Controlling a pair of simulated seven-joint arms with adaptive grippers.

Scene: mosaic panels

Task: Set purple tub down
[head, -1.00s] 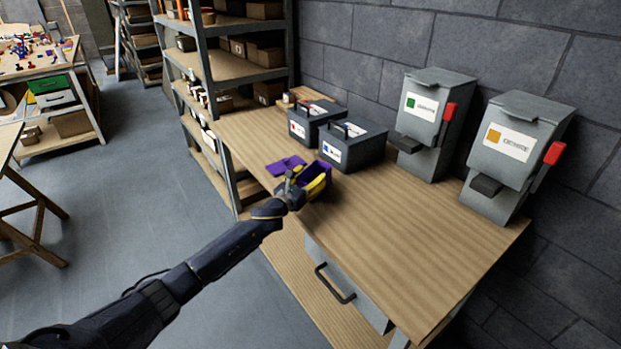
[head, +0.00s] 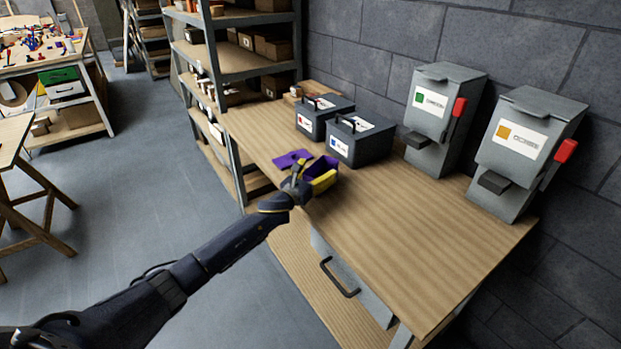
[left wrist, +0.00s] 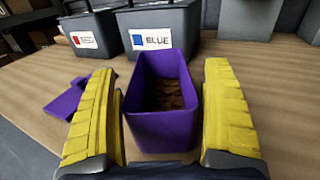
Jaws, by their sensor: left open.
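The purple tub (left wrist: 163,128) stands upright and open-topped on the wooden bench, with small brown pieces in it. In the head view the purple tub (head: 322,165) is partly hidden by my left gripper (head: 307,184). In the left wrist view the yellow fingers of my left gripper (left wrist: 160,125) are spread on either side of the tub. A narrow gap shows on the right; on the left I cannot tell whether finger and tub touch. A flat purple piece (left wrist: 66,101), possibly a lid, lies on the bench left of the tub. My right gripper is not in view.
Two dark boxes stand behind the tub, one labelled BLUE (left wrist: 158,26), the other with a red mark (head: 324,115). Two grey dispensers, green-marked (head: 440,118) and orange-marked (head: 522,150), stand at the wall. The bench (head: 410,225) is clear at the front right.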

